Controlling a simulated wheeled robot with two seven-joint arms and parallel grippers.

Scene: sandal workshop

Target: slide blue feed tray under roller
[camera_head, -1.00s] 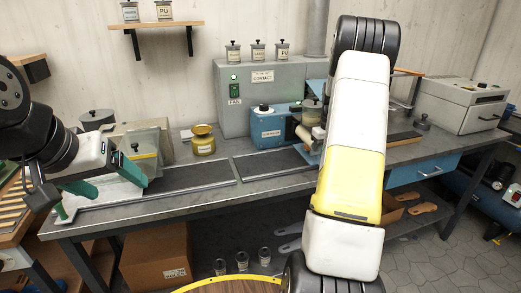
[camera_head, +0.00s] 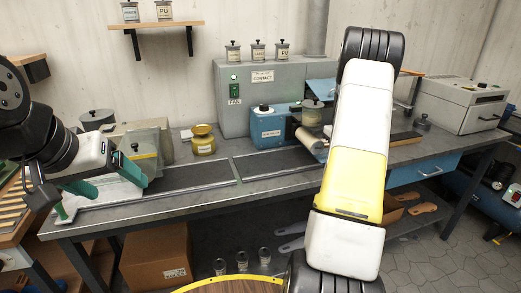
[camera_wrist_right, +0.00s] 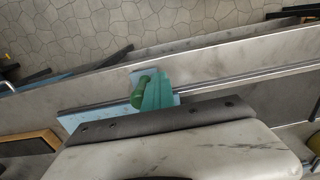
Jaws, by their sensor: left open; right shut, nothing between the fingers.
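The tan roller (camera_head: 310,143) sits at the right end of the blue machine (camera_head: 270,128) on the bench, partly covered by my right arm. A light-blue plate, likely the feed tray (camera_wrist_right: 75,122), lies at the bench edge in the right wrist view, partly hidden by my wrist. My right gripper (camera_wrist_right: 152,92) is shut and empty above this plate; whether it touches the plate I cannot tell. It is hidden behind my arm in the head view. My left gripper (camera_head: 103,180) is open and empty over the left end of the bench.
A yellow pot (camera_head: 203,143), grey fan cabinet (camera_head: 243,80) and grey oven-like box (camera_head: 465,105) stand on the bench. Dark mats (camera_head: 195,176) lie along its front. A blue drawer (camera_head: 422,172) is below the bench at right.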

